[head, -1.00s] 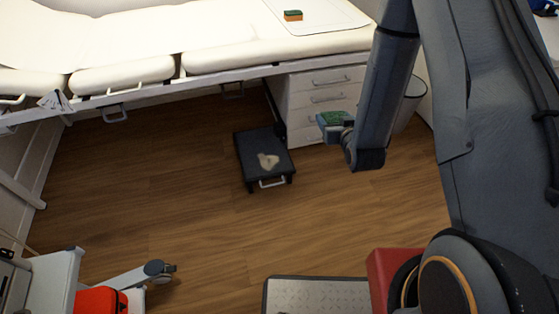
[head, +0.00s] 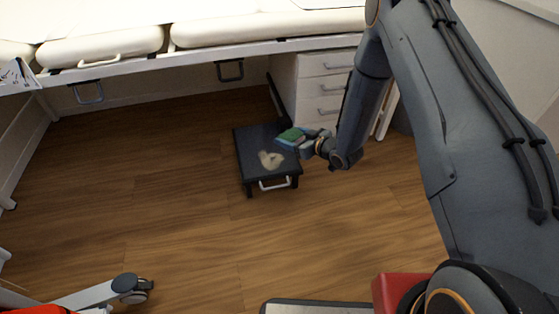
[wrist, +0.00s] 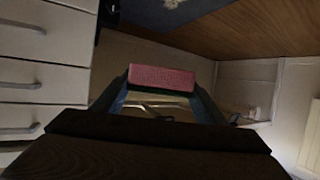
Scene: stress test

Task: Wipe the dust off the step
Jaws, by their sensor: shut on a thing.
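The step (head: 250,141) is a low black platform with a pale handle, standing on the wood floor by the drawers. A beige dust patch (head: 270,159) lies on its front right part. My gripper (head: 298,139) is shut on a sponge (head: 291,135), whose green face shows in the head view. The sponge appears above the step's right edge, up and right of the dust; I cannot tell its height or any contact. In the wrist view, the sponge (wrist: 161,78) shows a pink face between blue fingers, and part of the step (wrist: 165,12) shows at the top.
White drawers (head: 322,88) stand behind and right of the step. A padded couch (head: 250,28) runs along the back. A wheeled stand leg (head: 105,291) reaches in at lower left. The floor left and in front of the step is clear.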

